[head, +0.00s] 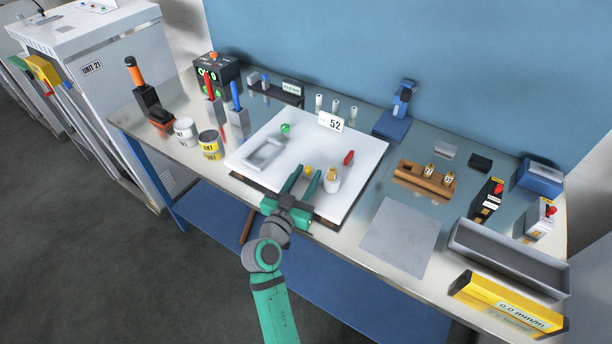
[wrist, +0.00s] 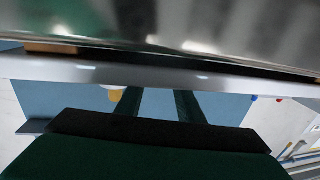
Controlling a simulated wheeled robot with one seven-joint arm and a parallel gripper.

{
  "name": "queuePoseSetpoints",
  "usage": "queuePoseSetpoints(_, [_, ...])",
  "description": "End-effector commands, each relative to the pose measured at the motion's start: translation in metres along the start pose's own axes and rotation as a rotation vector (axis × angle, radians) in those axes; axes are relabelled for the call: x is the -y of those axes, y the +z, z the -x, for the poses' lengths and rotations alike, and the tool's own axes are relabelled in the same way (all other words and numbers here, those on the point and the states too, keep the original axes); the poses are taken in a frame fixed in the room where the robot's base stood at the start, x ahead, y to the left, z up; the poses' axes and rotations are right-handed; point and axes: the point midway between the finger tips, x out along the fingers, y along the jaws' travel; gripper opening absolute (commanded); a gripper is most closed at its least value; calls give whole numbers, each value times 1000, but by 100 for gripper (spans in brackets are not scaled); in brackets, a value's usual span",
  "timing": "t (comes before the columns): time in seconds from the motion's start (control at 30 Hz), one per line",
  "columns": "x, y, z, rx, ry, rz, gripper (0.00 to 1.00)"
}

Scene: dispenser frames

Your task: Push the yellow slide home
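A small yellow knob (head: 308,169) shows on the white panel marked 52 (head: 365,150), in line with the gap between my fingertips; it may be the yellow slide. Its track is too small to make out. My gripper (head: 307,171) is over the panel's front part, fingers apart and nothing seen between them. I cannot tell whether it touches the knob. In the wrist view the two dark green fingers (wrist: 158,98) are spread apart. A green knob (head: 286,128) and a red handle (head: 349,157) are farther back on the panel.
A white cylinder with a gold top (head: 332,181) stands close right of my fingers. A raised white frame (head: 262,157) is to the left. Paint cans (head: 186,131) stand left of the panel. A grey mat (head: 400,232) lies bare to the right, before a grey tray (head: 510,255).

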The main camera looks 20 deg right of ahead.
Motion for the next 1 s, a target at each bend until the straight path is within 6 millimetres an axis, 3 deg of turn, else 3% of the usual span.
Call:
queuePoseSetpoints(0.33, [1,1,10,1,-3,0,34])
queuePoseSetpoints(0.8, [1,1,90,1,-3,0,34])
queuePoseSetpoints(1.0, [0,0,106,0,-1,-1,34])
